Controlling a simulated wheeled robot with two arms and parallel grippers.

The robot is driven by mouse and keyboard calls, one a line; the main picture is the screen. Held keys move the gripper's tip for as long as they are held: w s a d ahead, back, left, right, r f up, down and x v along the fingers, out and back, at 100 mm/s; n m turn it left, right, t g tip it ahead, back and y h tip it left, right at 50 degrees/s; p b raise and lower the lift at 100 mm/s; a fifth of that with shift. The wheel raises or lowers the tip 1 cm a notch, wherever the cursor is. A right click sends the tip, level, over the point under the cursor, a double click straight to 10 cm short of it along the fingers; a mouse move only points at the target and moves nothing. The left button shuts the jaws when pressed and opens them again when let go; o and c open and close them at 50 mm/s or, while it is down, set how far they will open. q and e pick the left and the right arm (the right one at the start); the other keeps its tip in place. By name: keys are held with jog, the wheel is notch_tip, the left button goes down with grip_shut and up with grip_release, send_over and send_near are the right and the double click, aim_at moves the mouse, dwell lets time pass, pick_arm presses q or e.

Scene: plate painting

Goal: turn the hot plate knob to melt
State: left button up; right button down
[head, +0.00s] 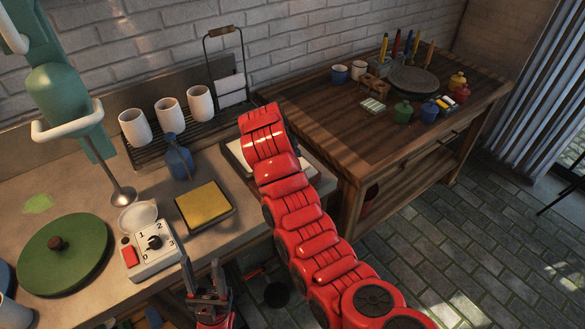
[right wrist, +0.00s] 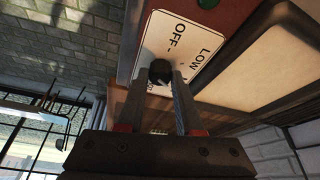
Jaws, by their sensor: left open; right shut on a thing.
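In the right wrist view the hot plate (right wrist: 262,60) shows a pale top and a white dial label (right wrist: 182,42) reading OFF and LOW; the rest of the lettering is partly hidden. The dark knob (right wrist: 160,71) sits between the fingertips of my right gripper (right wrist: 163,82), which is shut on it. The knob's pointer cannot be made out. In the head view my red right arm covers most of the hot plate (head: 234,158) and hides the right gripper. My left gripper (head: 206,283) is open and empty at the bottom, below the counter's front edge.
A yellow-topped block (head: 204,204), a blue bottle (head: 178,160) and white cups (head: 168,114) are on the counter. A wooden table (head: 308,128) with paint jars stands to the right.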

jog(key=shift+f, duration=0.1)
jog(key=c, duration=0.6)
grip_release()
jog(key=shift+o, duration=0.2)
jog(key=p+v, duration=0.6)
jog(key=p, duration=0.1)
jog(key=shift+w+d+r, duration=0.1)
jog(key=shift+r, duration=0.3)
jog(key=p+v, duration=0.7)
jog(key=v, duration=0.4)
jog(key=shift+f, duration=0.2)
